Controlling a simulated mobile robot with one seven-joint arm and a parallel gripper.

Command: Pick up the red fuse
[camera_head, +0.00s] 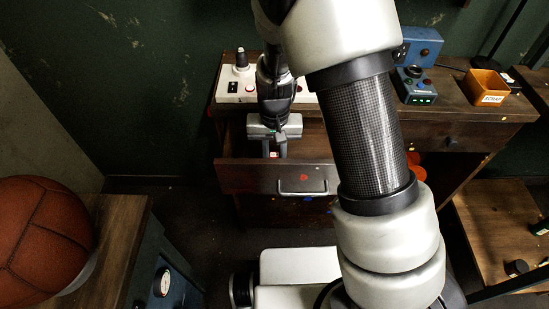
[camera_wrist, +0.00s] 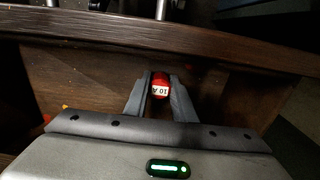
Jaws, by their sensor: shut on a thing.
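The red fuse (camera_wrist: 161,80) is a small red cylinder with a white label reading "10 A". In the wrist view it sits between the two fingers of my gripper (camera_wrist: 161,88), which are shut on it. In the head view my gripper (camera_head: 275,148) points down into the open drawer (camera_head: 235,176) of the wooden desk, with a small bit of red and white between its fingers. I cannot tell whether the fuse touches the drawer floor.
The drawer's front wall with a metal handle (camera_head: 303,191) stands close to my gripper. The desk top holds a white control panel (camera_head: 233,88), a blue device (camera_head: 414,88) and an orange scrap bin (camera_head: 485,87). A leather ball (camera_head: 40,235) rests at the left.

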